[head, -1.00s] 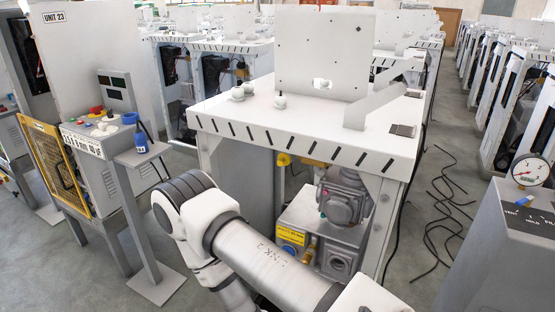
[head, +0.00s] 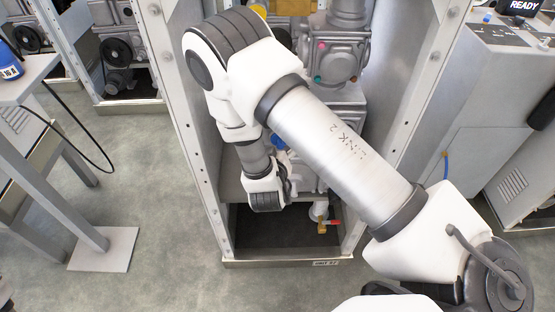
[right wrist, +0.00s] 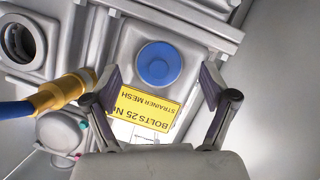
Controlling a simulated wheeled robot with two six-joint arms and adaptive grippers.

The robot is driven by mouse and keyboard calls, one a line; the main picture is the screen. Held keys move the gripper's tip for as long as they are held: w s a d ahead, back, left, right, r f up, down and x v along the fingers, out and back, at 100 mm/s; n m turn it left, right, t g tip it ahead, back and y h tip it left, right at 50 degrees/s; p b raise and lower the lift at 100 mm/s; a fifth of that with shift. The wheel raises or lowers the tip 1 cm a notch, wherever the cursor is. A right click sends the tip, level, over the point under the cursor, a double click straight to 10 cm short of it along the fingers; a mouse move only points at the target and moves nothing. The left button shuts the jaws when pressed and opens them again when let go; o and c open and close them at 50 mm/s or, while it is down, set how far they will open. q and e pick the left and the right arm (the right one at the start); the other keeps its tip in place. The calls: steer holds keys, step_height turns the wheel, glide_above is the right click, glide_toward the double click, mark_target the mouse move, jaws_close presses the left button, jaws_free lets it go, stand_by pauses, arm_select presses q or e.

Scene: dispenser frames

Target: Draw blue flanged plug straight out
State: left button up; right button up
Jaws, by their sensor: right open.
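The blue flanged plug (right wrist: 159,63) is a round blue disc with a raised centre. It sits in a grey housing face (right wrist: 131,55) in the right wrist view. My right gripper (right wrist: 160,79) is open, with one finger on each side of the plug's lower part. It looks empty, and I cannot tell how far the tips are from the housing. In the head view, a bit of blue (head: 278,142) shows beside my right arm, probably the plug. My left gripper is not in view.
A yellow label (right wrist: 148,108) lies just below the plug. A brass fitting (right wrist: 62,92) with a blue hose sits to its left. The frame's uprights (head: 419,90) flank my arm. A red-handled valve (head: 331,222) is low inside. The floor (head: 150,180) at left has free room.

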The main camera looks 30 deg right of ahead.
steer(key=shift+x, duration=0.8)
steer(key=shift+w+d+f, duration=0.15)
steer(key=shift+d+f, duration=0.05)
steer(key=shift+d, duration=0.1)
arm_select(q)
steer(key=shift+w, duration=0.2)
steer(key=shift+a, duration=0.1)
arm_select(e)
steer(key=c, duration=1.2)
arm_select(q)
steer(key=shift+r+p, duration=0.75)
arm_select(e)
steer(key=s+a, duration=0.2)
steer(key=s, duration=0.1)
steer(key=s+a, duration=0.1)
steer(key=s, duration=0.1)
steer(key=shift+a, duration=0.1)
steer(key=shift+w, duration=0.1)
